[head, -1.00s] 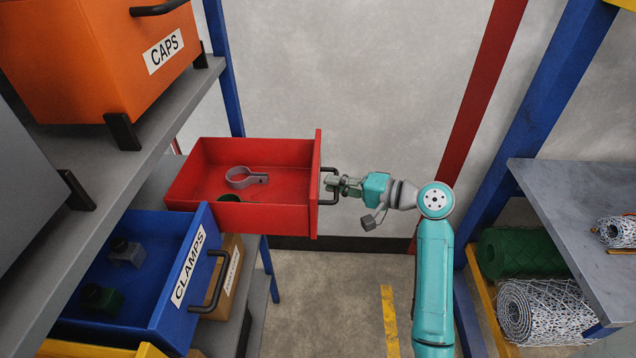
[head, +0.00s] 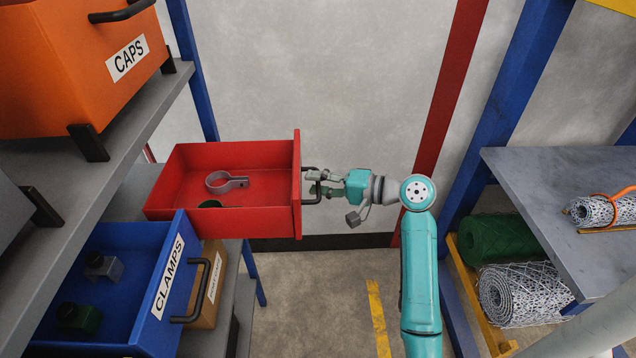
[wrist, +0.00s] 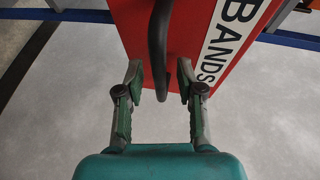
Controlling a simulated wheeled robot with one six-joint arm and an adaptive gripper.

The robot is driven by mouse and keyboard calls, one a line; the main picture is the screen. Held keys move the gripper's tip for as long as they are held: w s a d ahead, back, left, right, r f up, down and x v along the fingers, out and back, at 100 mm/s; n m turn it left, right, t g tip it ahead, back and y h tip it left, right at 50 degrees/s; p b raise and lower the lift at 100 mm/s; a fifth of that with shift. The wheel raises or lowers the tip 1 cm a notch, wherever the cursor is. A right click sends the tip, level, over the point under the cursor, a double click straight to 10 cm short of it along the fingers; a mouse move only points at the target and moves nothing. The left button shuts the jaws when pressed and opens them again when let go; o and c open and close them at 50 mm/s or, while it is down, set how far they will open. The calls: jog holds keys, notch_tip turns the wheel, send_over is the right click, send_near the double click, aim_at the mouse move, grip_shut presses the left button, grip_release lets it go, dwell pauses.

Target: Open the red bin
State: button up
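The red bin (head: 225,222) is a drawer labelled BANDS, and it stands pulled out from the left shelf in the head view with its inside exposed. A grey ring clamp (head: 226,182) and a dark green ring (head: 212,204) lie in it. Its black handle (wrist: 158,50) is on the red front. My gripper (head: 316,184) is at this handle. In the wrist view, my gripper (wrist: 160,82) is open, with one finger on each side of the handle and gaps between.
An open blue CLAMPS bin (head: 148,318) is below left, beside a cardboard box (head: 208,285). An orange CAPS bin (head: 70,75) stands above left. A grey bench (head: 545,190) with mesh rolls (head: 515,297) is at right. Clear floor lies between.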

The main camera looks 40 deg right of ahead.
jog(key=v, duration=1.1)
jog(key=shift+s+d, duration=0.2)
jog(key=shift+s, duration=0.1)
jog(key=shift+r, duration=0.15)
